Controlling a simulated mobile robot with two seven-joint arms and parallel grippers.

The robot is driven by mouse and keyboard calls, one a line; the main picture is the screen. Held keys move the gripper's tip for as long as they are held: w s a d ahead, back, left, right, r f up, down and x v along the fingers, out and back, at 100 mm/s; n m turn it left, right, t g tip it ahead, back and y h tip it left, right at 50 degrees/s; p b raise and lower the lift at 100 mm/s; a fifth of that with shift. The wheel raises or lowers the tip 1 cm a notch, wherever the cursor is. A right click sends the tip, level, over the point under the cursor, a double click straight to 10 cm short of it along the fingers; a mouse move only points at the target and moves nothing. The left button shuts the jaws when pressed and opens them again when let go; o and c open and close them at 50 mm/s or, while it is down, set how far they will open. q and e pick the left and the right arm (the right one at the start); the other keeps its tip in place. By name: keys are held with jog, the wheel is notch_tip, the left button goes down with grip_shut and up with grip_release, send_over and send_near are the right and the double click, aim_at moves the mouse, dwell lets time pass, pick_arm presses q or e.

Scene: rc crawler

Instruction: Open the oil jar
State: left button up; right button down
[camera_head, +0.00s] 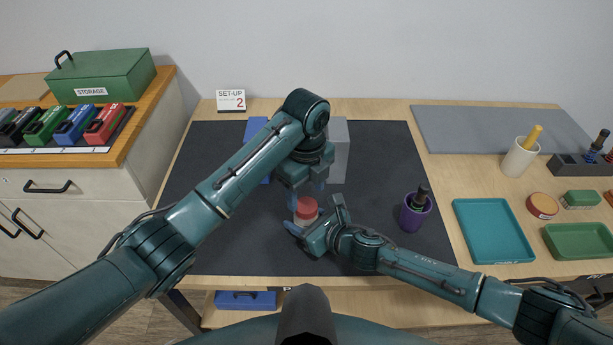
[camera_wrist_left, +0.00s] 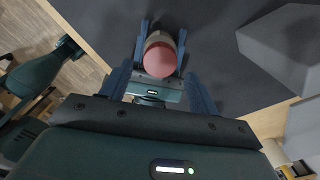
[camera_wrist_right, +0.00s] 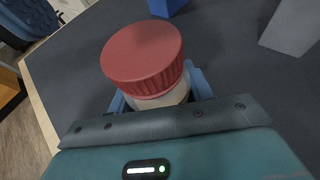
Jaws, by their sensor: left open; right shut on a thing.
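The oil jar (camera_head: 306,208) has a red lid and a pale body. It stands upright on the dark mat near its front edge. My right gripper (camera_head: 303,226) is shut on the jar's body, below the lid; the right wrist view shows the red lid (camera_wrist_right: 142,55) clear above the fingers. My left gripper (camera_head: 305,193) is open and points down just above the lid. In the left wrist view the lid (camera_wrist_left: 160,60) lies between the left fingers, with gaps at both sides. Part of the jar's body is hidden by my right gripper.
A grey block (camera_head: 339,155) and a blue box (camera_head: 256,130) stand behind my left gripper. A purple cup (camera_head: 415,212) holding a dark-handled tool stands to the right. A teal tray (camera_head: 491,230) lies farther right. The mat's left part is clear.

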aim_at(306, 205)
pick_arm(q)
jog(key=shift+f, duration=1.8)
jog(key=shift+c, duration=0.5)
jog(key=c, duration=0.9)
jog(key=n, duration=1.3)
jog(key=shift+r+n, duration=0.1)
jog(key=shift+n, duration=0.2)
jog(key=o, duration=1.1)
jog(key=shift+c, duration=0.2)
